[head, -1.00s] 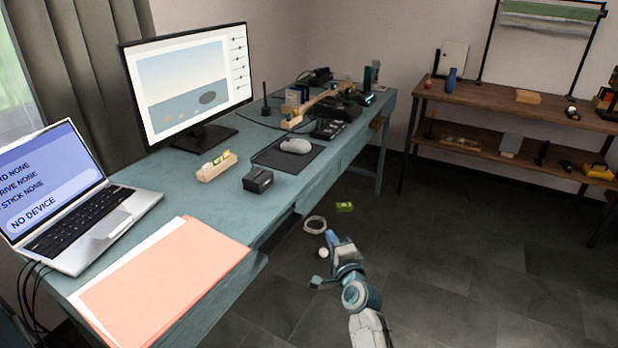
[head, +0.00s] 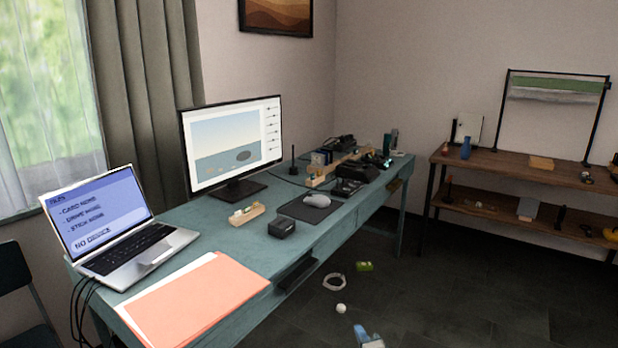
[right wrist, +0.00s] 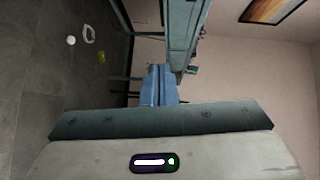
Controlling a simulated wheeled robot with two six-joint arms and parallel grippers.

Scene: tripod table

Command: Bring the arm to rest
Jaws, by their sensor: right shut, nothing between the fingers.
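My right gripper (head: 366,336) shows at the bottom edge of the head view, in front of the desk's right side and over the dark floor. Only its blue fingertip end is in frame; the rest of the arm is cut off. In the right wrist view its blue fingers (right wrist: 159,86) lie together, shut with nothing between them. They are apart from the desk (head: 225,228), which appears tilted on its side in that view (right wrist: 181,40). My left gripper is in neither view.
The desk holds a laptop (head: 128,241), folders (head: 205,300), a monitor (head: 232,145), a mouse (head: 317,201) and a black box (head: 282,228). On the floor lie a white ball (head: 341,308), a pale ring (head: 334,282) and a green item (head: 364,266). A shelf (head: 500,175) stands at right.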

